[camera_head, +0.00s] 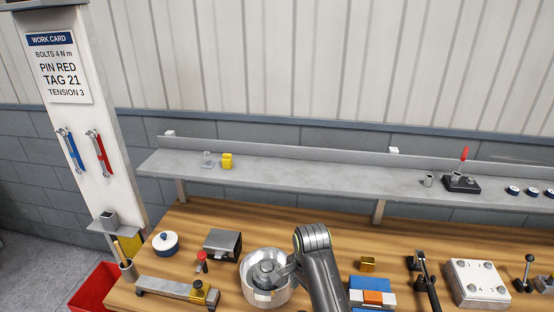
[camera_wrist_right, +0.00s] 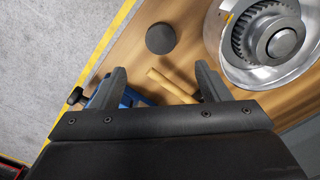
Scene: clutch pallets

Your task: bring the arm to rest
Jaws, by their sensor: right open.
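My right gripper (camera_wrist_right: 162,78) shows in the right wrist view with its two dark fingers spread apart and nothing held between them. It is above the edge of the wooden bench (camera_wrist_right: 200,25). A wooden stick (camera_wrist_right: 172,85) and a blue part (camera_wrist_right: 132,97) show past the fingers, partly hidden by the gripper body. In the head view a grey arm link of mine (camera_head: 322,270) rises from the bottom edge beside a silver bowl (camera_head: 262,296). The fingers cannot be made out there. My left gripper is in neither view.
The bowl with a gear (camera_wrist_right: 262,45) and a dark disc (camera_wrist_right: 160,38) lie beyond the fingers. A grey shelf (camera_head: 300,178) runs behind the bench. A red bin (camera_head: 92,290) stands at the left. Tools, blocks and a bolted plate (camera_head: 475,283) crowd the bench's right side.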

